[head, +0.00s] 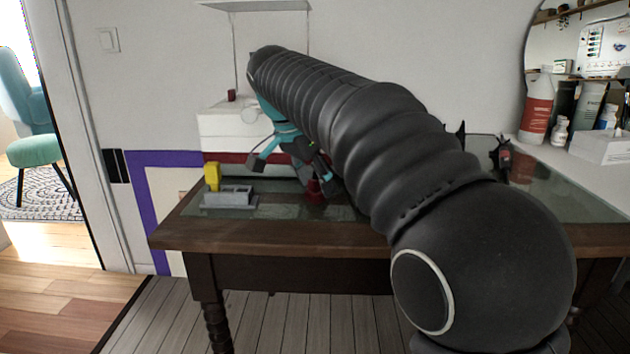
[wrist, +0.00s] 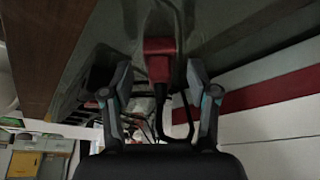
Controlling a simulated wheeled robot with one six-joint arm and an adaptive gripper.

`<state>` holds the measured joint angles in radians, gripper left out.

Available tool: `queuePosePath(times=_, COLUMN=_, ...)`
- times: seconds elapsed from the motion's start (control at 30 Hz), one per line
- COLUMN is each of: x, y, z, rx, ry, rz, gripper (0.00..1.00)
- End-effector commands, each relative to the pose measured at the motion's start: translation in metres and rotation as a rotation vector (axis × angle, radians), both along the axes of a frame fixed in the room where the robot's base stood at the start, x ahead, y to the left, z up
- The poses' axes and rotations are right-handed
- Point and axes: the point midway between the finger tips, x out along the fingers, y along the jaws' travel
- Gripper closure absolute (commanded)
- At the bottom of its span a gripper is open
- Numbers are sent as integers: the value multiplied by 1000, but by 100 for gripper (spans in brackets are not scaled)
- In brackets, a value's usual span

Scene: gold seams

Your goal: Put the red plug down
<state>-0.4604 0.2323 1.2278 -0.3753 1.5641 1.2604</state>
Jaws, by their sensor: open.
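The red plug (head: 316,191) rests on the glass-topped table (head: 200,229), just below my gripper (head: 297,160) in the head view. My teal and grey gripper and arm cover part of the view around it. In the wrist view the red plug (wrist: 159,63) shows between the tips of my gripper (wrist: 160,78). The fingers are spread, with a visible gap on both sides of the plug. A dark cable runs beside it.
A red and black object (head: 504,156) lies farther right. Bottles (head: 536,108) and a white box (head: 600,147) stand at the right.

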Motion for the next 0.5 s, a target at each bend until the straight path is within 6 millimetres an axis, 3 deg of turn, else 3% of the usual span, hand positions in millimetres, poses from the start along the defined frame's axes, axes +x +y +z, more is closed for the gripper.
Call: queuePosePath(times=0.5, x=-21, y=25, z=90, rx=2, ry=-2, rz=2, gripper=41)
